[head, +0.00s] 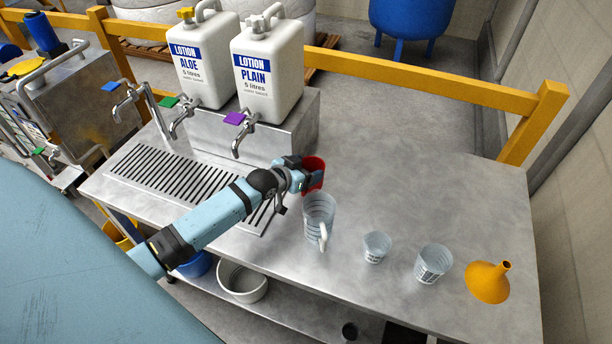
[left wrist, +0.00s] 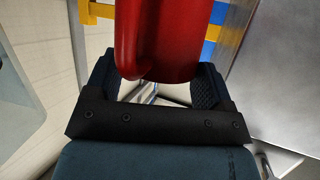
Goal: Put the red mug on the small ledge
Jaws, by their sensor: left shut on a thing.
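The red mug (head: 316,168) is at the end of my left arm in the head view, above the steel table (head: 440,200) near the right end of the slotted drain. My left gripper (head: 300,176) is shut on it and partly hides it. In the left wrist view the mug (left wrist: 165,35) sits between the two dark finger pads of the gripper (left wrist: 155,85), with its upper part cut off by the frame. I cannot single out a small ledge for certain; a raised steel block (head: 300,125) stands under the lotion containers. My right gripper is not in view.
Two white lotion containers (head: 268,70) stand behind, with taps over the drain (head: 175,180). A clear jug (head: 320,218), two small clear cups (head: 376,247) (head: 433,263) and an orange funnel (head: 488,281) stand along the front right. The table's back right is clear. A yellow rail (head: 440,83) runs behind.

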